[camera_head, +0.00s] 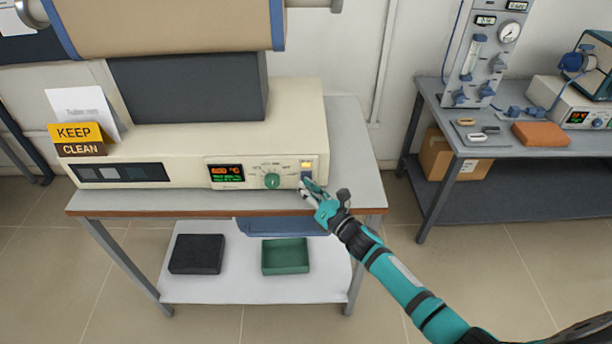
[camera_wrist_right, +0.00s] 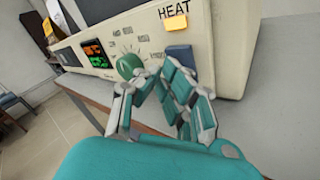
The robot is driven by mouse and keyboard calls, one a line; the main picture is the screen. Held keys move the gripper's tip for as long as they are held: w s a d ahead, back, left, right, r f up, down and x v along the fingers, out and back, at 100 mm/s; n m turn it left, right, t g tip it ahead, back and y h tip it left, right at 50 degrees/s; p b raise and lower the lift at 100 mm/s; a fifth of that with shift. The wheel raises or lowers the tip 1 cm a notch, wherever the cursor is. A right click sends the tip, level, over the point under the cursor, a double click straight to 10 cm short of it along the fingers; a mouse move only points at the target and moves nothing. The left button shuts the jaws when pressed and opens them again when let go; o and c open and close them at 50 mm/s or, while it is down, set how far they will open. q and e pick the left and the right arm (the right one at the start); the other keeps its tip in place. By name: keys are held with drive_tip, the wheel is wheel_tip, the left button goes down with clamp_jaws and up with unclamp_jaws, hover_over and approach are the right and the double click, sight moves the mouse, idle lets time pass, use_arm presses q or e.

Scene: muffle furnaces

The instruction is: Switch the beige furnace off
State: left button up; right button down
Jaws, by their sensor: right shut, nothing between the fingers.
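The beige furnace (camera_head: 190,148) stands on a grey table. Its front panel has a lit display (camera_head: 226,173) with orange and green figures, a green knob (camera_head: 272,181), an amber HEAT lamp (camera_head: 307,164) that looks lit, and a blue switch (camera_head: 307,175) below the lamp. The switch also shows in the wrist view (camera_wrist_right: 180,52). My right gripper (camera_head: 306,186) is shut and empty, with its fingertips at the panel just below the switch. In the wrist view the fingers (camera_wrist_right: 164,72) hide its lower edge; I cannot tell whether they touch it. My left gripper is out of view.
A yellow KEEP CLEAN sign (camera_head: 79,138) stands at the furnace's left. The shelf below holds a black tray (camera_head: 197,254) and a green tray (camera_head: 285,256). A second table (camera_head: 520,178) with instruments stands at right. Floor between the tables is free.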

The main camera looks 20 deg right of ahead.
drive_tip(key=shift+w+d, duration=0.15)
drive_tip(key=shift+w, duration=0.15)
idle(0.4)
idle(0.3)
drive_tip(key=shift+s+a, duration=0.25)
drive_tip(key=shift+s, duration=0.55)
drive_tip(key=shift+f, duration=0.1)
drive_tip(key=s, duration=0.1)
drive_tip(key=s+a, duration=0.1)
drive_tip(key=s, duration=0.2)
drive_tip(key=shift+s+a+f, duration=0.2)
drive_tip(key=shift+s+f, duration=0.05)
drive_tip(key=shift+s, duration=0.1)
drive_tip(key=shift+f, duration=0.1)
